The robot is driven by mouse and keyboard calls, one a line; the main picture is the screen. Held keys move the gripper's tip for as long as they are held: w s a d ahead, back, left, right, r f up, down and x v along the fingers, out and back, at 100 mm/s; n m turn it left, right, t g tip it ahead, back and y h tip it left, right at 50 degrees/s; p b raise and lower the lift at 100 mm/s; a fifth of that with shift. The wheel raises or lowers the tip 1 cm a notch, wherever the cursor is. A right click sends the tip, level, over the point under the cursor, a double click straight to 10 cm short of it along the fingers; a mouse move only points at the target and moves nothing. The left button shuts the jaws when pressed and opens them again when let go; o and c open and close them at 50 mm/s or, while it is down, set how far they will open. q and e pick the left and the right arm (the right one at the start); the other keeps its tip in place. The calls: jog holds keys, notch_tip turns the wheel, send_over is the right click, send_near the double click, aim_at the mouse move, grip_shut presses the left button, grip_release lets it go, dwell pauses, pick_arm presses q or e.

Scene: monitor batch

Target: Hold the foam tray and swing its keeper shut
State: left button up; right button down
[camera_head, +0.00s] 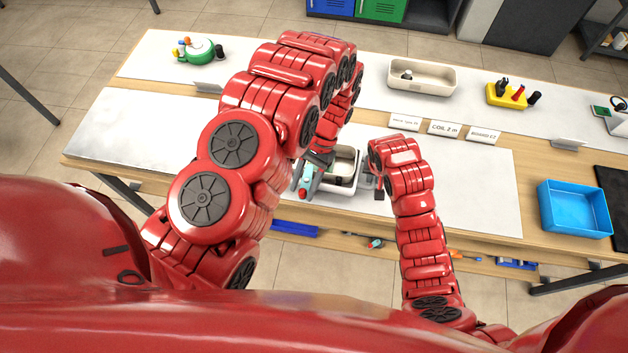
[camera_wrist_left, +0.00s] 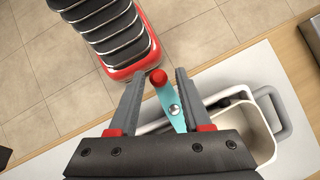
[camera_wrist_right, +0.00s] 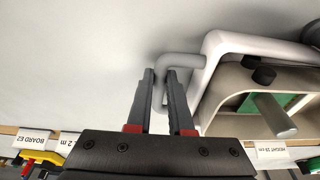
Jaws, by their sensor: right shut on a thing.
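The foam tray (camera_head: 342,186) is a white, cream-lined tray with grey loop handles on the near table, between my two arms. Its keeper (camera_wrist_left: 170,103) is a teal lever with a screw and a red knob at its end, jutting past the tray's edge. My left gripper (camera_wrist_left: 164,74) is open, one finger on each side of the keeper, with visible room beside it. My right gripper (camera_wrist_right: 161,76) is shut on the tray's grey handle (camera_wrist_right: 179,62). In the right wrist view, the tray holds a green part and a grey cylinder. My left arm hides part of the tray in the head view.
A blue bin (camera_head: 574,212) stands at the right of the table. Behind are a cream tray (camera_head: 421,77), a yellow block (camera_head: 507,95) with tools, a green round object (camera_head: 197,52) and label cards (camera_head: 445,128). The left of the white mat is clear.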

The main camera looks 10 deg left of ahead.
pick_arm(q)
jog(key=shift+o, duration=0.8)
pick_arm(e)
jog(key=shift+a, duration=0.1)
pick_arm(q)
jog(key=v, duration=1.2)
jog(key=shift+w, duration=0.1)
pick_arm(e)
jog(key=c, duration=0.7)
grip_release()
jog(key=shift+c, duration=0.2)
jog(key=r, duration=0.4)
jog(key=shift+s+r, duration=0.2)
jog(key=shift+s, duration=0.05)
notch_tip(320, 180, up, 7)
jog(key=s, duration=0.1)
jog(key=shift+s+r, duration=0.2)
jog(key=shift+s, duration=0.2)
